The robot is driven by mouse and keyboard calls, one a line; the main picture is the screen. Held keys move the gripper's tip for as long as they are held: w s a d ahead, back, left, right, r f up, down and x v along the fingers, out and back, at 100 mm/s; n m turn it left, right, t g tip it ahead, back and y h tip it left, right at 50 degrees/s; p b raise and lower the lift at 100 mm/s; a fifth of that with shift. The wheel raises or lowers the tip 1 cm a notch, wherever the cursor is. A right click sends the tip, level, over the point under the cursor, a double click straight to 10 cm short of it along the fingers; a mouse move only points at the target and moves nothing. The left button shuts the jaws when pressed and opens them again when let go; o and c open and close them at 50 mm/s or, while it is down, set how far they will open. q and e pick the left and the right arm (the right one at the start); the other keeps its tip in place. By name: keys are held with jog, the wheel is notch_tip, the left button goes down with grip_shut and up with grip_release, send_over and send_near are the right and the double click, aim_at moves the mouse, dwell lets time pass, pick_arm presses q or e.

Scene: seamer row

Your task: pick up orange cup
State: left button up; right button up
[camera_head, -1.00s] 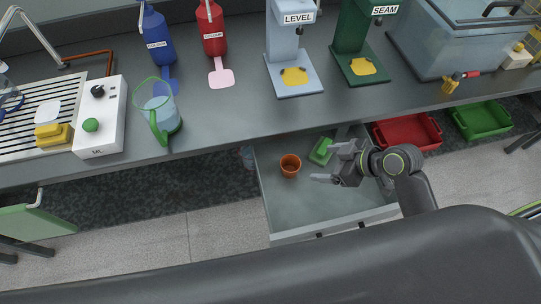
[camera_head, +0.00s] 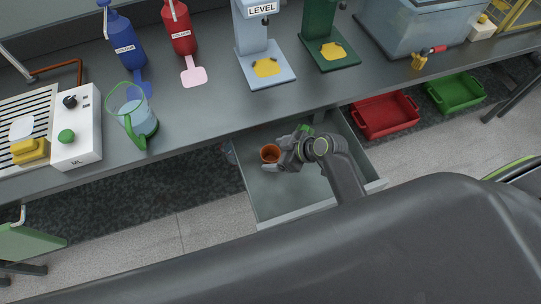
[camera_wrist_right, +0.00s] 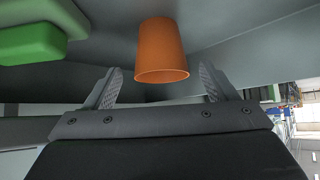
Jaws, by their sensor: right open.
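The orange cup (camera_head: 270,153) stands in the open grey drawer (camera_head: 300,201) below the counter. My right gripper (camera_head: 279,158) is inside the drawer, just right of the cup in the head view. In the right wrist view the cup (camera_wrist_right: 163,50) is ahead of the open fingers of my right gripper (camera_wrist_right: 162,86), roughly centred, its rim toward the hand. The gap between the fingers is wider than the cup's rim, and they do not grip it. My left gripper is not in view.
A green block (camera_wrist_right: 30,44) lies in the drawer beside the cup, partly hidden by my arm in the head view. A red tray (camera_head: 384,116) and a green tray (camera_head: 455,92) are right of the drawer. The counter edge overhangs the drawer's back.

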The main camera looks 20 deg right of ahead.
jog(key=x, duration=0.3)
jog(key=shift+a, duration=0.2)
jog(key=shift+w+a+f, duration=0.25)
jog(key=shift+w+f, duration=0.1)
jog(key=shift+f, duration=0.2)
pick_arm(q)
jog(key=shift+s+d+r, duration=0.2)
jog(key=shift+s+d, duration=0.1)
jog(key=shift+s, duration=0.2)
pick_arm(e)
jog(key=c, duration=1)
jog(key=shift+c, duration=0.2)
jog(key=shift+r, duration=0.1)
notch_tip(320, 180, up, 18)
pick_arm(q)
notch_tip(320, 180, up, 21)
jog(key=p, duration=2.1)
pick_arm(e)
notch_tip(320, 180, up, 21)
send_over(273, 154)
jog(key=w+a, duration=0.1)
jog(key=a, duration=0.1)
jog(key=shift+w+d+f, duration=0.15)
jog(key=shift+d+f, duration=0.1)
